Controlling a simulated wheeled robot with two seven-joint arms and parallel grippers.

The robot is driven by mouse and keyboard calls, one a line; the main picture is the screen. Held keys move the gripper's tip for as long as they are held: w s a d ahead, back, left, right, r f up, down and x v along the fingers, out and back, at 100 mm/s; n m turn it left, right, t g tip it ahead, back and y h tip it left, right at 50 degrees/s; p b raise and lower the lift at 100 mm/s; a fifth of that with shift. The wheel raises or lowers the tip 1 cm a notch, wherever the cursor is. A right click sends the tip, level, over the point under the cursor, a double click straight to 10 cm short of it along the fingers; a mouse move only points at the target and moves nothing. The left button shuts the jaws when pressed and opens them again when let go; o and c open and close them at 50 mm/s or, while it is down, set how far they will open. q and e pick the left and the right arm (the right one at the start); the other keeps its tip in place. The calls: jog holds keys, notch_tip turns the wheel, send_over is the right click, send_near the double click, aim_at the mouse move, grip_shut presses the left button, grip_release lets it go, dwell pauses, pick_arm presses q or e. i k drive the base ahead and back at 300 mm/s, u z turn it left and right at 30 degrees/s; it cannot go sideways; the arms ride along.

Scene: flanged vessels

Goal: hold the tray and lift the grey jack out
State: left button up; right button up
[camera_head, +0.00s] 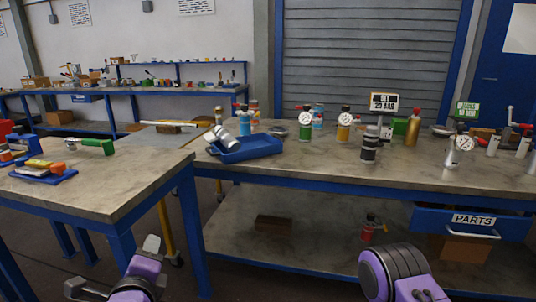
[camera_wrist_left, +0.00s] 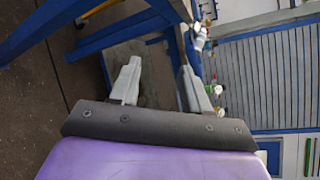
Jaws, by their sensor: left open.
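The blue tray (camera_head: 250,152) sits on the right-hand bench, near its left end. A pale grey, cylindrical object (camera_head: 222,138), apparently the grey jack, lies tilted at the tray's left end. Its lower part is hard to make out. My left gripper (camera_head: 113,264) is open and empty, low in front of the benches and well apart from the tray. Its two spread fingers also show in the left wrist view (camera_wrist_left: 160,72). A purple and dark part of my right arm shows at the bottom right; its gripper fingers are not visible.
Gauged bottles, including a green one (camera_head: 305,126) and a yellow one (camera_head: 344,127), stand right of the tray. A dark grey ribbed cylinder (camera_head: 369,148) stands nearer the front. The left bench (camera_head: 110,190) holds tools. A blue PARTS drawer (camera_head: 472,221) hangs under the right-hand bench.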

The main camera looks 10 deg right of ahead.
aim_at(226, 137)
jog(key=z, duration=0.15)
jog(key=i, duration=1.1)
